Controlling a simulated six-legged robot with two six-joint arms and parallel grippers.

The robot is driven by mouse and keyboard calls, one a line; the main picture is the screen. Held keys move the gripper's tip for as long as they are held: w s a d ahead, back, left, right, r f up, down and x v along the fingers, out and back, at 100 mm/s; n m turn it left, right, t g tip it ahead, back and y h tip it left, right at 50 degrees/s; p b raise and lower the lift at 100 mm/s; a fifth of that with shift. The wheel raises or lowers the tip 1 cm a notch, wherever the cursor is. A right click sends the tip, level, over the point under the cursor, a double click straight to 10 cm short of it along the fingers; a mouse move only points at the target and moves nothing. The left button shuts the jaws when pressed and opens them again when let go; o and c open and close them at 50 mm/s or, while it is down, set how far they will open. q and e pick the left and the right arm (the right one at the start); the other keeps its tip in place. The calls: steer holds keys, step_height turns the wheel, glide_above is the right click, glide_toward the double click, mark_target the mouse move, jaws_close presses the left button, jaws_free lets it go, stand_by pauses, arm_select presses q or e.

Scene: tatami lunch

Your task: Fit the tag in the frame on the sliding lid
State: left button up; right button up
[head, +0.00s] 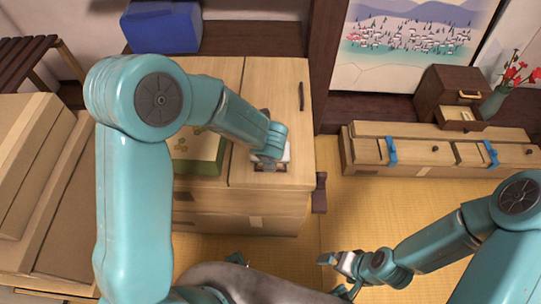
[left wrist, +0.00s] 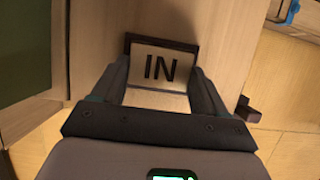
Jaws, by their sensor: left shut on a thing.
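The tag (left wrist: 160,82), a pale plate with dark letters "IN", lies between the fingers of my left gripper (left wrist: 160,92) in the left wrist view. The gripper is shut on it. A dark frame (left wrist: 160,40) edges the tag at its top and upper sides; I cannot tell whether the tag is seated in it or just above. The frame is on the wooden sliding lid (head: 296,140). In the head view my left gripper (head: 270,155) is over the lid and hides most of the tag and frame. My right gripper (head: 335,260) is well away, over the tatami; its jaw opening is unclear.
A green patterned box (head: 197,150) stands left of the lid. A dark handle (head: 301,95) is at the lid's far right. A blue box (head: 162,27) is at the back. A low drawer cabinet (head: 430,168) is at the right. The tatami (head: 370,215) between is clear.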

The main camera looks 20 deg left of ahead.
arm_select(q)
steer(key=shift+f+b, duration=0.35)
steer(key=shift+b, duration=0.05)
stand_by(0.5)
steer(key=o, duration=1)
steer(key=shift+o, duration=0.2)
